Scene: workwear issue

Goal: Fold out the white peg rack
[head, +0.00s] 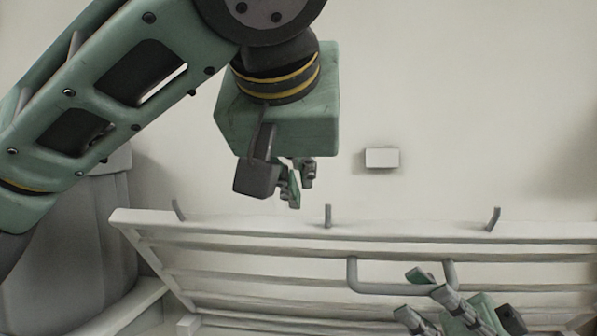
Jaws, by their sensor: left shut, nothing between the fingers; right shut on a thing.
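The white peg rack (230,228) is a slatted white frame across the lower part of the head view. It leans at a tilt, with several grey pegs on its top rail. A grey U-shaped handle (385,289) hangs on its front. My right gripper (430,287), at the lower right, is shut on the handle near its right end; the fingers partly cover the bar there. My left gripper (295,190) hangs above the rack's top rail, left of centre. It is shut and empty, apart from the rack. The rack's right end and lower edge run out of view.
A grey rounded container or cabinet (70,240) stands at the left, beside the rack. A small white box (381,158) is fixed to the pale wall (480,90). The wall area above the rack is otherwise clear on the right.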

